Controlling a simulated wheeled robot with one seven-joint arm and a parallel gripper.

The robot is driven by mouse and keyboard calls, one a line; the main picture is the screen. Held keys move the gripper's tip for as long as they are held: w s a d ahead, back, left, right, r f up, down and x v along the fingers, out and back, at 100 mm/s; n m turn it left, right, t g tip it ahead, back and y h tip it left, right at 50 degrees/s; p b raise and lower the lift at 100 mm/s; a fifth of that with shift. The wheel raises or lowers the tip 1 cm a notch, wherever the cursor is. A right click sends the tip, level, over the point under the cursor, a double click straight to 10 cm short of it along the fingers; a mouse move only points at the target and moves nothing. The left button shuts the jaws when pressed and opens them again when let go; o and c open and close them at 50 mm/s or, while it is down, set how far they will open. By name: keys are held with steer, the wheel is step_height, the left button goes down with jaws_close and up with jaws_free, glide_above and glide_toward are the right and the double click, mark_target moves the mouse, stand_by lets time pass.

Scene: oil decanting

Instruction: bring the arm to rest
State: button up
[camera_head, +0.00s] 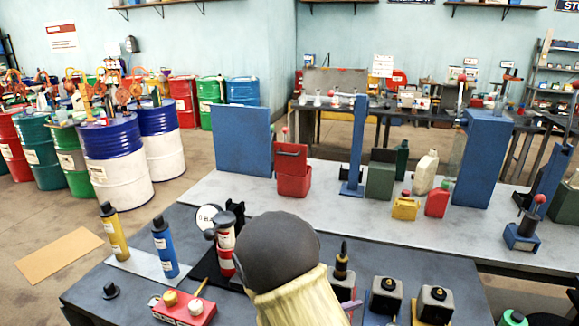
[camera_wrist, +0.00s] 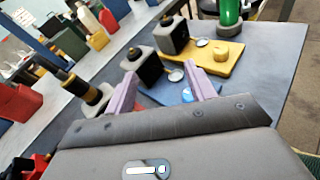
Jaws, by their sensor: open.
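My gripper (camera_wrist: 161,74) shows in the wrist view as two lavender fingers spread well apart. It is open, and I see nothing held between them. A dark square can with a black cap (camera_wrist: 148,64) and a blue tray (camera_wrist: 172,97) show beyond and between the fingers; I cannot tell how far below they are. In the head view my arm rises over the front table, and its grey, rounded joint and yellowish link hide most of the gripper and part of the table.
Several square cans (camera_head: 385,296) stand on the dark front table, right of my arm. A red-and-white cylinder (camera_head: 226,248) stands close on its left. Yellow (camera_head: 114,232) and blue (camera_head: 165,247) bottles stand farther left. A yellow tray (camera_wrist: 212,67) lies beyond the right finger.

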steer(key=s+d+f+m+g+y, duration=0.1)
steer(key=s+d+m+g+y, duration=0.2)
steer(key=s+m+g+y, duration=0.65)
steer(key=a+r+m+t+y, duration=0.4)
steer(key=m+t, duration=0.1)
steer(key=m, duration=0.7)
steer(key=shift+s+a+r, duration=0.2)
steer(key=shift+s+r, duration=0.05)
steer(key=shift+s, duration=0.15)
